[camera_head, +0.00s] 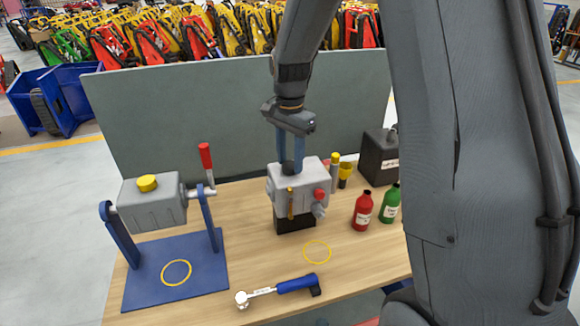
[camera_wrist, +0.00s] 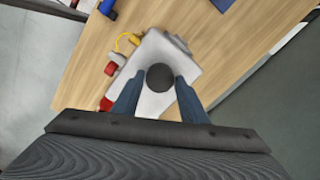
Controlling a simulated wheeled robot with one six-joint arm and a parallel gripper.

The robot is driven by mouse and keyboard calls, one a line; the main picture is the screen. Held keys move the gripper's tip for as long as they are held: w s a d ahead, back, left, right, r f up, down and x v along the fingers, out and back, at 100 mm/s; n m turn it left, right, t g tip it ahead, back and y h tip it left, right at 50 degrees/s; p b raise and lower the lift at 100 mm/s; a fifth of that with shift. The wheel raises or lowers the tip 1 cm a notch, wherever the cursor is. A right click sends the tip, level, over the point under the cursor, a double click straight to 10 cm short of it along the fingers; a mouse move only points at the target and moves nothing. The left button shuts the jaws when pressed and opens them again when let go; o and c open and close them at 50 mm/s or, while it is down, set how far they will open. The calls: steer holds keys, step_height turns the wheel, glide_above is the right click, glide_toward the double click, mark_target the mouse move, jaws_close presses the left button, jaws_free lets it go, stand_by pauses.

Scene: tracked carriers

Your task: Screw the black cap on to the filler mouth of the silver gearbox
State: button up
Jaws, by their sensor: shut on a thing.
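The silver gearbox (camera_head: 287,185) stands on a black block in the middle of the table, with a red knob on its front. Its pale top shows in the wrist view (camera_wrist: 152,103). My gripper (camera_head: 289,165) is above the gearbox top, fingers pointing down. Its blue fingers also show in the wrist view (camera_wrist: 160,90), shut on the round black cap (camera_wrist: 160,77). In the head view the cap (camera_head: 288,167) shows between the fingertips at the gearbox top. The filler mouth is hidden under the cap, so I cannot tell whether the threads are engaged.
A grey drum with a yellow cap (camera_head: 147,183) hangs in a blue stand at left. Red (camera_head: 362,211) and green (camera_head: 390,203) bottles and a dark canister (camera_head: 378,158) stand at right. A blue-handled ratchet (camera_head: 278,289) lies in front. A grey panel (camera_head: 240,115) stands behind.

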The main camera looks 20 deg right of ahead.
stand_by(0.3)
steer(key=m, duration=0.9)
steer(key=shift+m, duration=0.4)
steer(key=m, duration=0.4)
steer(key=shift+m, duration=0.4)
steer(key=m, duration=0.4)
steer(key=o, duration=1)
steer(key=shift+m, duration=0.3)
steer(key=shift+o, duration=0.2)
